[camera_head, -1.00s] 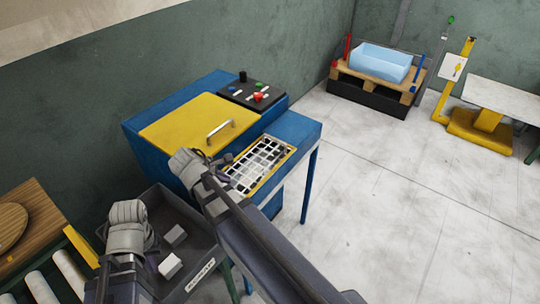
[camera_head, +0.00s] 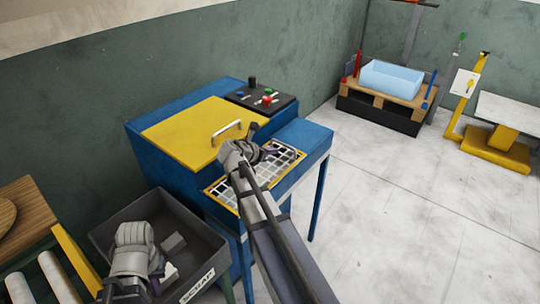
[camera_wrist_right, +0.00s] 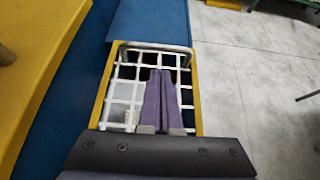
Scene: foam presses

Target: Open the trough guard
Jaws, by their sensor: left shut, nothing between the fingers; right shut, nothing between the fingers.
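The trough guard (camera_head: 222,190) is a white grid in a yellow frame, lying flat and closed on the blue machine's side table. It also shows in the right wrist view (camera_wrist_right: 101,100), with a metal bar handle (camera_wrist_right: 150,45) across its far end. My right gripper (camera_head: 268,152) is over the guard, shut and empty. In the right wrist view its purple fingers (camera_wrist_right: 158,75) point toward the bar and end just short of it in the picture; I cannot tell their height above the grid. My left gripper (camera_head: 135,235) is over the grey bin, shut, its fingertips hidden.
The blue press (camera_head: 165,165) has a closed yellow lid (camera_head: 185,132) with a handle, and a black button panel (camera_head: 262,97). The grey bin (camera_head: 205,245) holds pale blocks. A roller conveyor (camera_head: 45,280) is at left.

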